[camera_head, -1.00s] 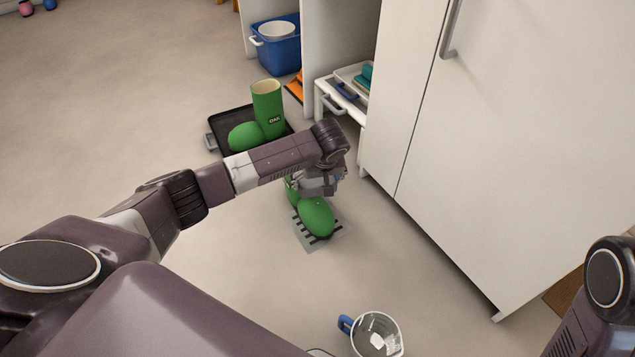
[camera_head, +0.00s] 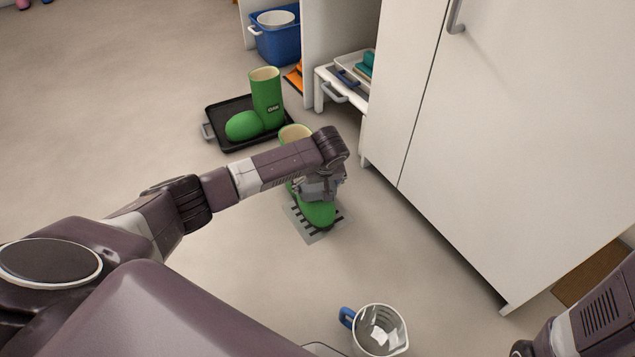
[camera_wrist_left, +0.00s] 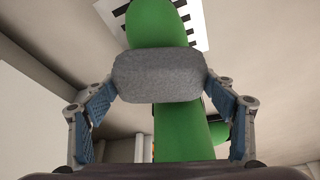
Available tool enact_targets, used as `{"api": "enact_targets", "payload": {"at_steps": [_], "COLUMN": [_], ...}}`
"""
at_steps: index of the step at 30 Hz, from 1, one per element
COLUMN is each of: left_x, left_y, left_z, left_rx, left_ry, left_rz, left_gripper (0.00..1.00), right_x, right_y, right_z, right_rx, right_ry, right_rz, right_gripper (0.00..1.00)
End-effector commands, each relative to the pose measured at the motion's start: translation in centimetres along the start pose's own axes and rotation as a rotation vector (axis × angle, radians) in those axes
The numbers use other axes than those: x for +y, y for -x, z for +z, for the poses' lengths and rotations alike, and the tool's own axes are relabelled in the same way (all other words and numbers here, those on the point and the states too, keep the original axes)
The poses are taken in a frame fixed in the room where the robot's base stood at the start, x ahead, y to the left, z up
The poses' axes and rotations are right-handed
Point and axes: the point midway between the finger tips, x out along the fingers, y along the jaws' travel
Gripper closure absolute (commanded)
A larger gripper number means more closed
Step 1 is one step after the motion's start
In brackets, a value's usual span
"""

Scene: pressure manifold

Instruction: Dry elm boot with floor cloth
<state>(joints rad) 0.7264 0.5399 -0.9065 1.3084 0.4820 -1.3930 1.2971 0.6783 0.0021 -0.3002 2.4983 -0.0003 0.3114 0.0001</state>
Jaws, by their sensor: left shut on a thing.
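The green boot (camera_head: 318,214) stands on a grey mat with black stripes (camera_head: 299,226), its open shaft top (camera_head: 295,132) showing behind my left arm. Its label is hidden in the head view. My left gripper (camera_head: 321,188) is over the boot's foot. In the left wrist view, my left gripper (camera_wrist_left: 158,88) is shut on a grey, rolled floor cloth (camera_wrist_left: 158,75). The cloth lies across the green boot (camera_wrist_left: 160,22) there; I cannot tell whether they touch. My right arm shows at the lower right, but its fingers do not show.
A second green boot marked OAK (camera_head: 266,100) stands in a black tray (camera_head: 213,112). A clear jug (camera_head: 380,330) with a blue handle stands on the floor in front. A white cabinet (camera_head: 480,150) is at right. A blue tub (camera_head: 277,42) is at the back. The left floor is clear.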

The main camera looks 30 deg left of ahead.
Motion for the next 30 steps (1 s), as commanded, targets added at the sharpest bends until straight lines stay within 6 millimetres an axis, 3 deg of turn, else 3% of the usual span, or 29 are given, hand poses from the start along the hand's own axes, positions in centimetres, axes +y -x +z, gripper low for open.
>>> {"api": "enact_targets", "payload": {"at_steps": [30], "left_x": [0.0], "left_y": [-1.0], "left_z": [0.5], "left_rx": [-0.001], "left_ry": [0.0], "left_rz": [0.0], "left_gripper": [0.43], "right_x": [-0.1], "right_y": [0.3], "right_z": [-0.2], "right_rx": [0.001], "right_ry": [0.0], "right_rz": [-0.001], "right_gripper": [0.6]}}
